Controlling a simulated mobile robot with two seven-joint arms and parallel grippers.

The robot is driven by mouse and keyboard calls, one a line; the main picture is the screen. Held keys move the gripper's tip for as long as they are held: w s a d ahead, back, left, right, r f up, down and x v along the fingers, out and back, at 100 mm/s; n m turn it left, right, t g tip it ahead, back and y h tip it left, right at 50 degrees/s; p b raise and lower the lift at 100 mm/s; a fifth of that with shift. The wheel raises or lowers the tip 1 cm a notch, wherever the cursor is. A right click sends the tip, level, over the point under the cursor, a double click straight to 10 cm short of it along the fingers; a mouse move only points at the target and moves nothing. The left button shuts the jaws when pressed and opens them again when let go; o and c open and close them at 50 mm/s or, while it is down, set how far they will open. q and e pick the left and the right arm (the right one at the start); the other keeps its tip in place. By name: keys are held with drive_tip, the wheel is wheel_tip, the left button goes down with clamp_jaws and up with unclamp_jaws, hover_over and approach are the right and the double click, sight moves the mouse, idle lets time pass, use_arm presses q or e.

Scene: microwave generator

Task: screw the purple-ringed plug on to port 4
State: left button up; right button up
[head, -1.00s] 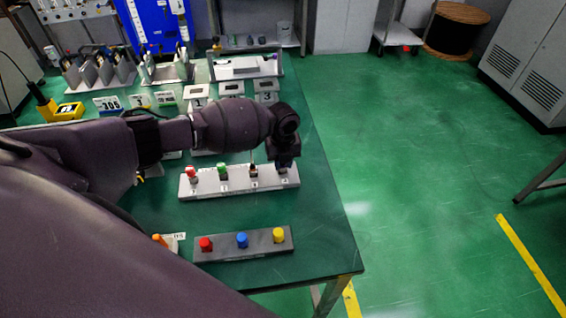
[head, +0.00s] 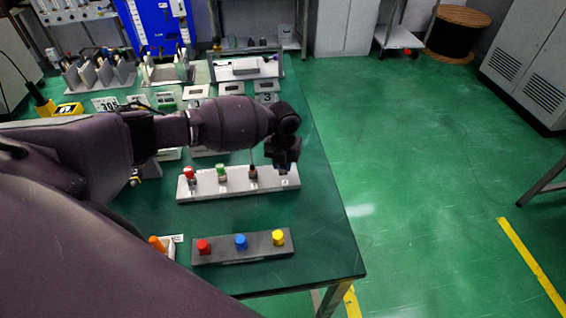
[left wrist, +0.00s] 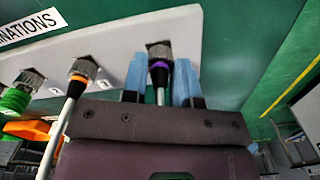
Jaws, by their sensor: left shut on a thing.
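The purple-ringed plug (left wrist: 160,70) is at the rightmost metal port, port 4 (left wrist: 158,49), on the pale port strip (left wrist: 110,45). Its ring and grey cable show in the left wrist view. The plug meets the port's metal fitting in line; I cannot tell how far it is threaded. My left gripper (left wrist: 159,82) has its blue fingers on both sides of the plug, shut on it. In the head view my left gripper (head: 285,165) hides the right end of the strip (head: 213,188). My right gripper is not in view.
An orange-ringed plug (left wrist: 79,78) and a green plug (left wrist: 14,100) sit on neighbouring ports. Nearer on the green table (head: 320,240), a grey block (head: 222,253) carries red, blue and yellow caps. The table's right edge is close to the strip.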

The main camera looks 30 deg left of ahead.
use_arm(q)
drive_tip(key=o, duration=0.9)
drive_tip(key=shift+o, duration=0.2)
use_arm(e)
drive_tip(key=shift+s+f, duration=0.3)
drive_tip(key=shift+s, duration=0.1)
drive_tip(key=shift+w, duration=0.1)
use_arm(q)
drive_tip(key=shift+r, duration=0.3)
wheel_tip(320, 180, up, 9)
drive_tip(key=shift+f+p, duration=0.1)
drive_tip(key=shift+p, duration=0.2)
drive_tip(key=shift+r, duration=0.75)
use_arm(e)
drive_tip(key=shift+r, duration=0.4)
